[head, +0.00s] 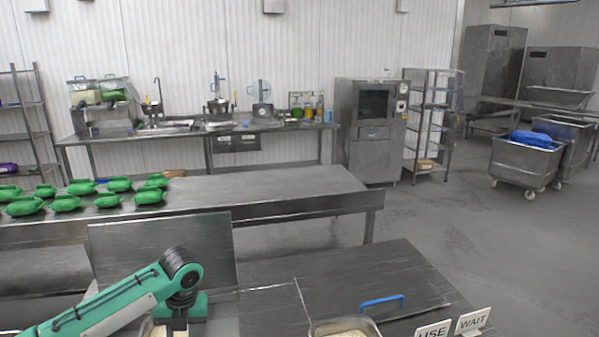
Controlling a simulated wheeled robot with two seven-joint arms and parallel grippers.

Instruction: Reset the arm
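My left arm (115,299) comes in from the lower left, green with a black elbow-like joint, and bends down at its end. Its dark end part (180,312) points down at the bottom edge, over or beside a container with pale contents that shows only in part. The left fingertips cannot be made out, so I cannot tell whether that gripper is open or shut. My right arm and gripper are not in the picture.
A metal pan (376,325) with pale contents is cut off at the bottom edge. A blue handle (382,300) and USE (433,330) and WAIT (473,321) signs stand on the near table. Several green packs (66,203) lie on the table behind. The near table's right part is mostly clear.

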